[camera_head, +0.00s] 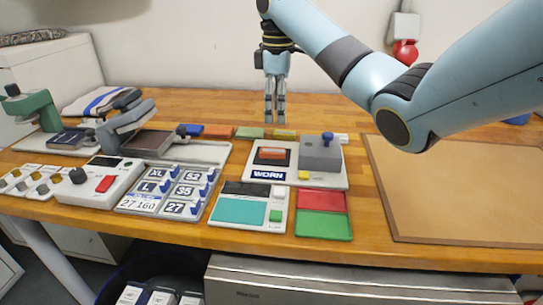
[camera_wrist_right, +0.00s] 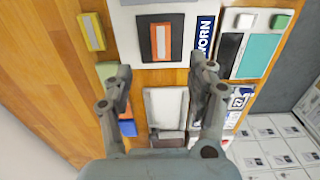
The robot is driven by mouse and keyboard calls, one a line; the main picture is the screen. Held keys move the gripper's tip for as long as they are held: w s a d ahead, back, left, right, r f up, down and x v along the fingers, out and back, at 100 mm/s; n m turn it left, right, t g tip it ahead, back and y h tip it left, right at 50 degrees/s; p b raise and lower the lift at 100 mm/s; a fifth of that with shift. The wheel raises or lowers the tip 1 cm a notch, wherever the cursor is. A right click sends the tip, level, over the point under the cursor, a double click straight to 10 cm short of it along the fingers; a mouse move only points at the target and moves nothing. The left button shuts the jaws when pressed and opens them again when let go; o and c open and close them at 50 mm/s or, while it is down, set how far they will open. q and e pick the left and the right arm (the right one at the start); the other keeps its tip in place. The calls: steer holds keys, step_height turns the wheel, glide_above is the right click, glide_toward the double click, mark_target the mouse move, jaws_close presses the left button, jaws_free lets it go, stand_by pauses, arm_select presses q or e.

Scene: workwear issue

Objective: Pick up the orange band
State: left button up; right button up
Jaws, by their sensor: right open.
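An orange band (camera_head: 218,131) lies flat in the row of small coloured bands along the back of the wooden table. In the right wrist view it is mostly hidden behind one finger. A second orange piece (camera_head: 272,154) sits in a dark slot on the white WORN plate; it shows clearly in the wrist view (camera_wrist_right: 161,42). My right gripper (camera_head: 275,118) points down, open and empty, behind the plate and to the right of the orange band. Its two fingers stand wide apart in the wrist view (camera_wrist_right: 167,76). My left gripper is out of view.
Blue (camera_head: 190,130), green (camera_head: 250,132) and yellow (camera_head: 284,134) bands lie in the same row. A grey block (camera_head: 320,156) with a blue knob stands on the WORN plate. A brown board (camera_head: 455,195) covers the right side. Presses (camera_head: 130,120) stand at left.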

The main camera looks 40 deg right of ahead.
glide_above(274, 151)
steer(key=f, duration=0.4)
steer(key=shift+d+f, duration=0.4)
steer(key=f, duration=0.5)
steer(key=shift+a+f, duration=0.1)
steer(key=shift+a, duration=0.25)
steer(key=shift+f, duration=0.35)
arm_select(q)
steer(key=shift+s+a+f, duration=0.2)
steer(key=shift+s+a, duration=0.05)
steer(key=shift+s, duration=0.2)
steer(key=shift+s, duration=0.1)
arm_select(e)
steer(key=shift+c, duration=0.3)
steer(key=shift+c, duration=1.2)
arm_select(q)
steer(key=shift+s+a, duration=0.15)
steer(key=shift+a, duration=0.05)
arm_select(e)
steer(key=c, duration=0.7)
steer(key=shift+r, duration=0.1)
